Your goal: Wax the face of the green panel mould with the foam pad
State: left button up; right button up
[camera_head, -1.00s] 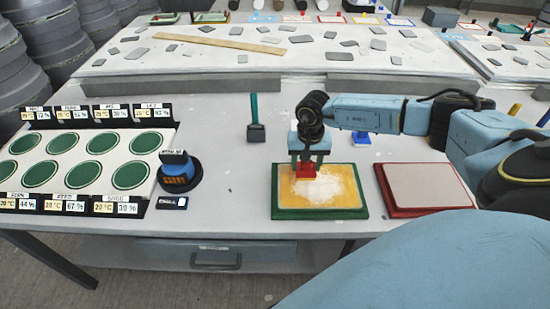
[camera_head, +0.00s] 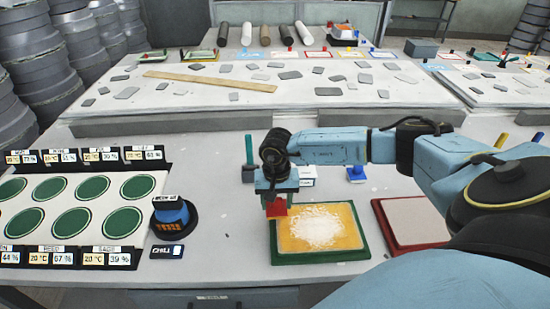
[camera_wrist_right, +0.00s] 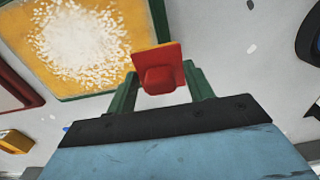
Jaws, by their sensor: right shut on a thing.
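The green panel mould (camera_head: 368,252) lies flat on the table, with a yellow-orange face and a rough white patch in its middle. It also shows at the upper left of the right wrist view (camera_wrist_right: 92,97). My right gripper (camera_head: 277,200) is shut on a red pad (camera_head: 277,209), which looks like the foam pad, with a red block on it between the fingers in the wrist view (camera_wrist_right: 158,60). The pad is at the mould's left edge in the head view and appears raised clear of the face. My left gripper is not in view.
A red-framed panel (camera_head: 381,222) lies right of the green mould. A dark round stand with a blue device (camera_head: 170,211) and a board of green discs (camera_head: 72,222) are at left. A green-handled tool (camera_head: 248,170) and a blue-knobbed piece (camera_head: 356,174) stand behind.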

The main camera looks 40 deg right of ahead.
jog(key=shift+s+r+p, duration=0.2)
jog(key=shift+r+p, duration=0.25)
jog(key=shift+r, duration=0.6)
jog(key=shift+w+r+p, duration=0.1)
jog(key=shift+r+p, duration=1.25)
jog(key=shift+r, duration=0.75)
